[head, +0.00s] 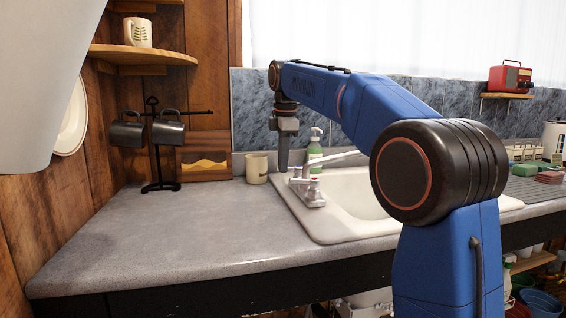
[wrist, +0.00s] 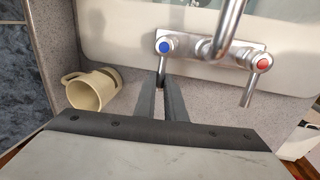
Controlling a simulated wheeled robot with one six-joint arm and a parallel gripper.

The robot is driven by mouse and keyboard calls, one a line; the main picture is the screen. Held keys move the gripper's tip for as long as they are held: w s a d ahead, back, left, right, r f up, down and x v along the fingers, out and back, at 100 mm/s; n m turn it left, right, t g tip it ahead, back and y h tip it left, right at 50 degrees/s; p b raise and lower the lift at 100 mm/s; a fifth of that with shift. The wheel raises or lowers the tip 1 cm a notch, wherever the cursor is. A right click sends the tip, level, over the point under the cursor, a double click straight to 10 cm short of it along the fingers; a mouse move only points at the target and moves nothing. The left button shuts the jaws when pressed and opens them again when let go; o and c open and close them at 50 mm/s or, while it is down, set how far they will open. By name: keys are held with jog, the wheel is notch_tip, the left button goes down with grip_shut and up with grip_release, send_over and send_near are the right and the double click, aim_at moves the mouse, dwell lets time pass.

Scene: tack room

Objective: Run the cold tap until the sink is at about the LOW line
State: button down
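The mixer tap (head: 309,190) stands on the rim of the white sink (head: 330,230). In the wrist view its blue-marked cold handle (wrist: 165,46) has a short lever pointing down the picture, and its red-marked hot handle (wrist: 262,63) has a similar lever. The chrome spout (wrist: 229,28) rises between them. My gripper (head: 283,168) points down beside the tap; its fingers (wrist: 163,82) are close together, with the cold lever's end showing at the narrow gap between the tips. Whether they grip it is unclear. No running water, water level or LOW line can be made out.
A cream mug (wrist: 93,90) lies near the fingers in the wrist view; it also shows beside the sink (head: 256,168). A mug stand (head: 157,150) is on the left.

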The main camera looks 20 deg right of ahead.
jog(key=w+m, duration=0.1)
jog(key=m, duration=0.2)
jog(key=shift+w+h, duration=0.2)
jog(key=shift+h, duration=0.1)
jog(key=shift+w+d+m, duration=0.15)
jog(key=shift+w+m, duration=0.3)
jog(key=shift+m, duration=0.65)
jog(key=c, duration=1.8)
grip_release()
jog(key=shift+r, duration=0.1)
jog(key=r, duration=0.4)
jog(key=s+r, duration=0.1)
jog(key=r, duration=0.2)
jog(key=s+a+r, duration=0.1)
jog(key=r, duration=0.3)
jog(key=shift+r, duration=0.3)
